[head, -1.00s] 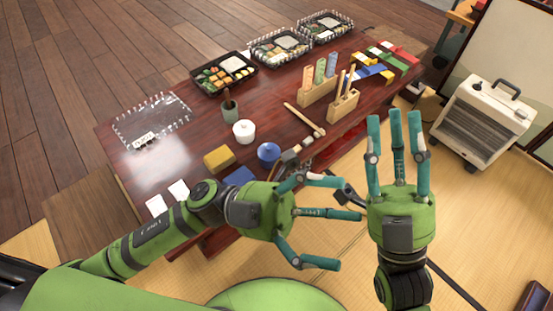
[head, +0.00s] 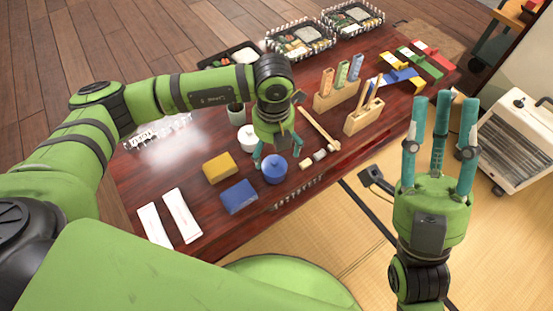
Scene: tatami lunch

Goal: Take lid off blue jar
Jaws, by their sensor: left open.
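The small blue jar (head: 274,174) stands on the dark red table with its blue lid on top. My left gripper (head: 276,155) points down just above and behind the jar, open, with its fingers spread around the lid's upper part. I cannot tell whether any finger touches the lid, and its far side is partly hidden by the gripper. My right gripper (head: 440,125) is up at the right, well away from the jar, with its fingers pointing up, apart and empty.
A white jar (head: 246,138) stands close behind left of the blue jar. A yellow block (head: 220,168) and a blue block (head: 239,197) lie to its left. Small pale pieces (head: 312,160) and a wooden stick (head: 318,128) lie to its right. Wooden holders (head: 364,116) stand farther back.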

